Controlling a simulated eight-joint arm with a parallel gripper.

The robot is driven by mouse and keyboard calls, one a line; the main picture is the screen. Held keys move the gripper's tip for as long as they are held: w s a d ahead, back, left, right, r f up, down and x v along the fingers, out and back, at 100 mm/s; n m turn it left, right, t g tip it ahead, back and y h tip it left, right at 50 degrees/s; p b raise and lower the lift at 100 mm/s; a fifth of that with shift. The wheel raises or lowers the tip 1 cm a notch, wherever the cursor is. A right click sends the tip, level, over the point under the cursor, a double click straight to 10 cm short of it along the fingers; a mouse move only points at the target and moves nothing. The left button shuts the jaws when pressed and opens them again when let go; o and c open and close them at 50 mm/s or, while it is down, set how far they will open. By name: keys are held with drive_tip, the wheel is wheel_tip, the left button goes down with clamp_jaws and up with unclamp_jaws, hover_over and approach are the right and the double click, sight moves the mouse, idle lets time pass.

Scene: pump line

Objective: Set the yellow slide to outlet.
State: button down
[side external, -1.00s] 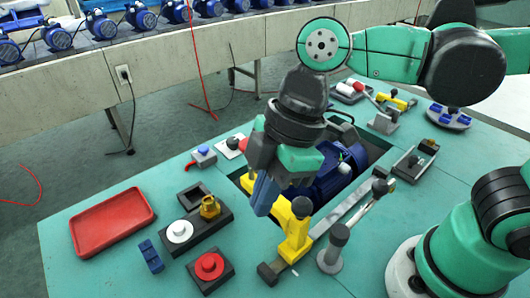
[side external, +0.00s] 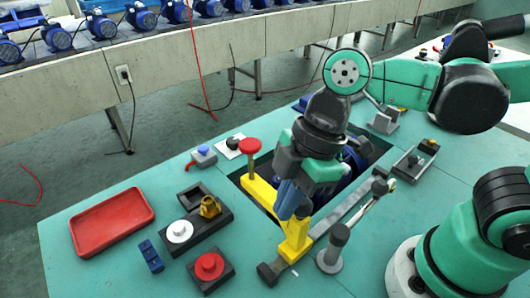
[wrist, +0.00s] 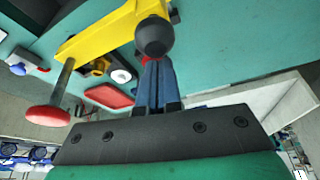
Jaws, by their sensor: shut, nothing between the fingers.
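The yellow slide (side external: 294,240) sits on a grey rail (side external: 345,212) near its lower-left end in the side view. A yellow bar runs from it back to the upper left, where a red mushroom knob (side external: 250,146) stands on a post. In the wrist view the slide's yellow bar (wrist: 95,40) carries a dark ball knob (wrist: 155,37). My gripper (side external: 287,213) is shut and empty, its blue fingers pointing down at the slide's upper end. In the wrist view the fingertips (wrist: 158,62) are close to the ball knob; I cannot tell whether they touch. No outlet label is readable.
A blue pump lies in the recess behind my gripper. A dark-knobbed post (side external: 335,250) stands right of the slide, and a lever (side external: 378,190) is near the rail's far end. A red tray (side external: 112,222) and red button (side external: 209,268) are on the left.

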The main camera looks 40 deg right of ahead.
drive_tip(key=d, duration=0.9)
drive_tip(key=shift+d, duration=0.15)
drive_tip(key=w+a, duration=0.1)
drive_tip(key=a, duration=0.3)
drive_tip(key=w+v, duration=0.1)
drive_tip(key=v, duration=0.9)
drive_tip(key=shift+s+d, duration=0.15)
drive_tip(key=shift+s, duration=0.3)
drive_tip(key=shift+f, duration=0.15)
wheel_tip(320, 180, down, 9)
drive_tip(key=shift+d, duration=0.3)
